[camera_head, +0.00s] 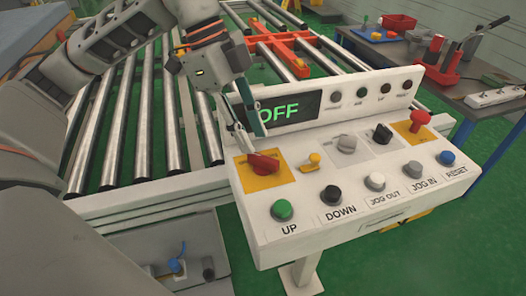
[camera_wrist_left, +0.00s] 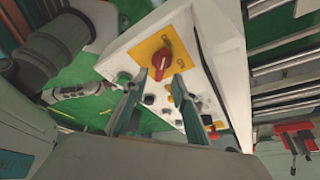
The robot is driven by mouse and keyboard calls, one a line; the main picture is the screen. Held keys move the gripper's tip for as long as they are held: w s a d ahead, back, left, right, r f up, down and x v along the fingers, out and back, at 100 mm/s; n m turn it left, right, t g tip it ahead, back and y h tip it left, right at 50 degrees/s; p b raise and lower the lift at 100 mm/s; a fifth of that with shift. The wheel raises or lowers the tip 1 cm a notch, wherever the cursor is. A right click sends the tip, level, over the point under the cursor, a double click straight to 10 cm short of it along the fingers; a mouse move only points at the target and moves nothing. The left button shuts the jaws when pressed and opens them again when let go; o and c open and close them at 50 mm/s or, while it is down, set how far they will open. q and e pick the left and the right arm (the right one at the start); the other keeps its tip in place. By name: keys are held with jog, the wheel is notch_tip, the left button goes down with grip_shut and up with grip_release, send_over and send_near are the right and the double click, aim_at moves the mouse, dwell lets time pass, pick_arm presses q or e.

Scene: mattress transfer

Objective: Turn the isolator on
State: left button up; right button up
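The isolator is a red rotary knob (camera_head: 263,162) on a yellow plate (camera_head: 265,182) at the left end of the control panel. The panel's display (camera_head: 284,112) reads OFF in green. My left gripper (camera_head: 244,135) hangs just above and behind the knob, pointing down at it. In the left wrist view the two fingers (camera_wrist_left: 156,82) are apart, with the red knob (camera_wrist_left: 161,61) just beyond their tips and roughly between them. I cannot tell whether a finger touches the knob. My right gripper does not show.
A roller conveyor (camera_head: 130,125) lies behind and left. A workbench (camera_head: 400,52) stands at the back right.

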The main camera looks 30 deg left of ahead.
aim_at(261, 156)
pick_arm(q)
jog(key=x, duration=0.5)
jog(key=shift+f+b, duration=0.2)
jog(key=shift+b, duration=0.15)
grip_shut()
